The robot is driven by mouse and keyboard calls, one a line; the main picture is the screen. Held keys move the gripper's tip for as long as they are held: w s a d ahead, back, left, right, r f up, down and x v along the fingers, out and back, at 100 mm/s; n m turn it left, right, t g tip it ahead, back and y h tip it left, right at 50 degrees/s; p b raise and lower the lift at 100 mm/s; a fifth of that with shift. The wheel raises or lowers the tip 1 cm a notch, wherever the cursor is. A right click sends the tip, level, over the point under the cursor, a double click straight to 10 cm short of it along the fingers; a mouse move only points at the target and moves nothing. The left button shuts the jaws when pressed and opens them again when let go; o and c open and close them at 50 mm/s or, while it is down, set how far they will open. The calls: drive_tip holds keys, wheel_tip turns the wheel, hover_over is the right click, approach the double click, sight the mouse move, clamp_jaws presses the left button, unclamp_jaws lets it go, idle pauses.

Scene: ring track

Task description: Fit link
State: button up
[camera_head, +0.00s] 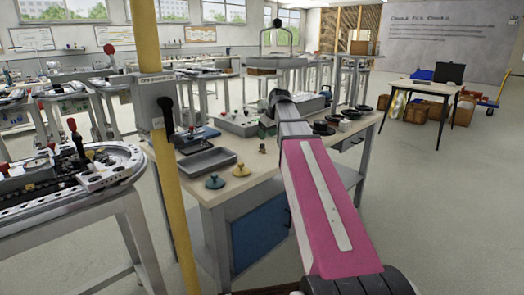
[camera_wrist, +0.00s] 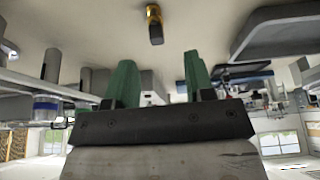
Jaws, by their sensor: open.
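My gripper (camera_wrist: 157,64) shows two green fingers standing apart with nothing between them in the wrist view. In the head view my gripper (camera_head: 266,129) is low over the workbench, mostly hidden behind my pink arm. A small brass and black piece (camera_wrist: 154,24) lies on the bench top beyond the fingertips, apart from them. It looks like the small piece (camera_head: 262,149) on the bench in the head view. I cannot tell whether it is the link. The ring track (camera_head: 95,170) stands on a separate table at the left, with a dark chain-like row and red-knobbed levers.
The workbench (camera_head: 215,189) holds a grey tray (camera_head: 207,162), a teal knobbed disc (camera_head: 214,181), a yellow knobbed disc (camera_head: 241,170) and several black round parts (camera_head: 324,128). A yellow post (camera_head: 168,190) stands between bench and track.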

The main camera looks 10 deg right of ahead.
sight(263, 144)
drive_tip(key=shift+w+x, duration=0.2)
drive_tip(key=shift+x, duration=1.4)
drive_tip(key=shift+w+x, duration=0.15)
drive_tip(key=shift+x, duration=1.5)
drive_tip(key=shift+r, duration=0.1)
drive_tip(key=shift+c, duration=0.3)
clamp_jaws()
